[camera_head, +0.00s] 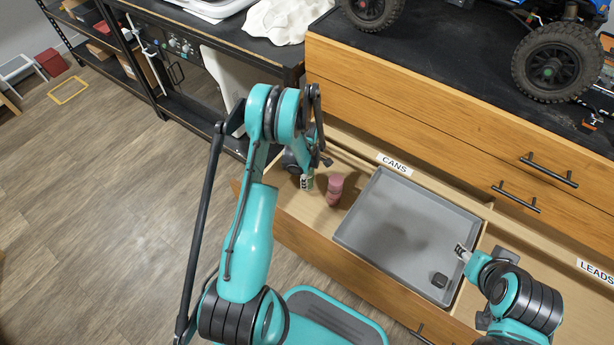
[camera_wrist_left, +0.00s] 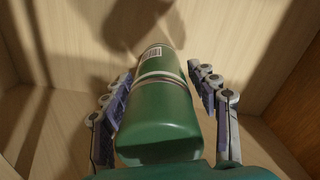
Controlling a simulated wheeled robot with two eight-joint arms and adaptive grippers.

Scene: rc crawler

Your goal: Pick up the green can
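The green can (camera_wrist_left: 160,115) lies between the two fingers of my left gripper (camera_wrist_left: 160,100) in the left wrist view. Its white barcode label shows at the far end. A gap shows between the can and the right-hand finger; the left-hand finger is very close to it. In the head view the can (camera_head: 307,183) is partly hidden by my left gripper (camera_head: 308,168), inside the open drawer marked CANS. My right gripper (camera_head: 461,251) is over the right edge of the grey tray; its finger opening is too small to judge.
A pink can (camera_head: 334,190) stands just right of the green can. The drawer walls are close around my left gripper. A wheeled crawler (camera_head: 550,62) stands on the cabinet top.

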